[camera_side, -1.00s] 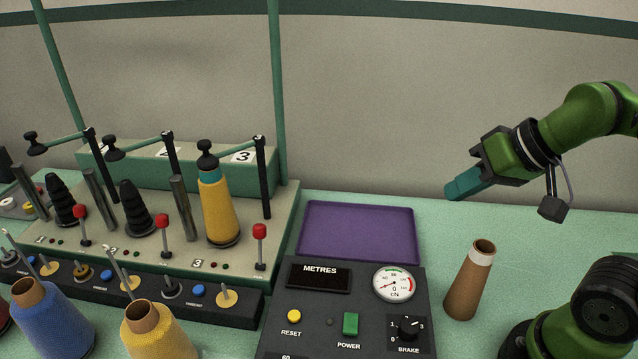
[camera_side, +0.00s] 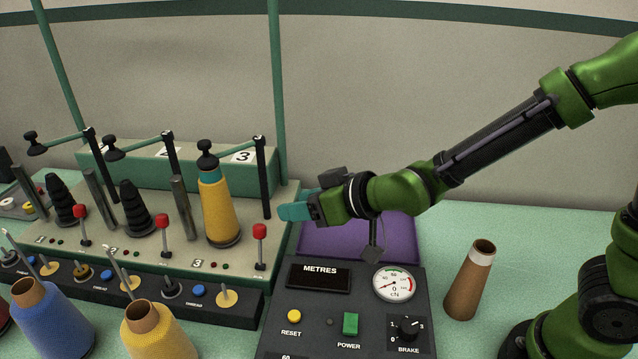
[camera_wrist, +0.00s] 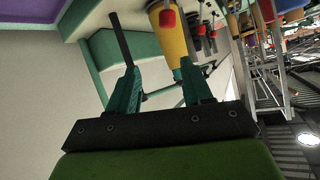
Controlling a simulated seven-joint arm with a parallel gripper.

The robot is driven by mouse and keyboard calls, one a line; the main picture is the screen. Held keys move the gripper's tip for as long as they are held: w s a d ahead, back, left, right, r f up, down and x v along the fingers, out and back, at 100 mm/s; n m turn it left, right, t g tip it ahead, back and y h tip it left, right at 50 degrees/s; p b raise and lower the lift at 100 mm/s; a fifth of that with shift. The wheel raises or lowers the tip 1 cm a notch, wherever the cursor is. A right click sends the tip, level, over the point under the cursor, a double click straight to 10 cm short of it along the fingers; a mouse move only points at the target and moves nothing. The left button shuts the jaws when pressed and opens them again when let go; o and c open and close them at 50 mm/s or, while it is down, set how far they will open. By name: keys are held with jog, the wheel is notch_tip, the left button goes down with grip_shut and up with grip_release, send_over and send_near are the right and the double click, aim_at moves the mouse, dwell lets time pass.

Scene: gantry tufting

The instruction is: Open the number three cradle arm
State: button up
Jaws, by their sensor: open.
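The number three cradle arm (camera_side: 232,148) is a green bar from a black post (camera_side: 263,178) to a black knob (camera_side: 207,147). Its knob end rests over the top of a yellow yarn cone (camera_side: 219,208) at station three. My gripper (camera_side: 284,212) is to the right of the black post, with teal fingers pointing left toward the station, apart from the post and cone. In the wrist view my gripper (camera_wrist: 162,88) is open and empty, with the post (camera_wrist: 122,40) and yellow cone (camera_wrist: 172,40) beyond its fingers.
A red-topped lever (camera_side: 260,233) stands in front of the post. A purple tray (camera_side: 400,240) lies below my arm, behind the metres panel (camera_side: 320,278). A brown cone (camera_side: 470,282) stands at right. Station two's arm (camera_side: 138,147) is to the left.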

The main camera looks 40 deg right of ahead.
notch_tip(320, 180, up, 2)
jog(key=w+a+n+t+y, duration=0.1)
jog(key=w+a+t, duration=0.2)
jog(key=n+t+y, duration=0.1)
jog(key=t, duration=0.1)
send_near(208, 144)
jog(key=x, duration=1.3)
grip_shut()
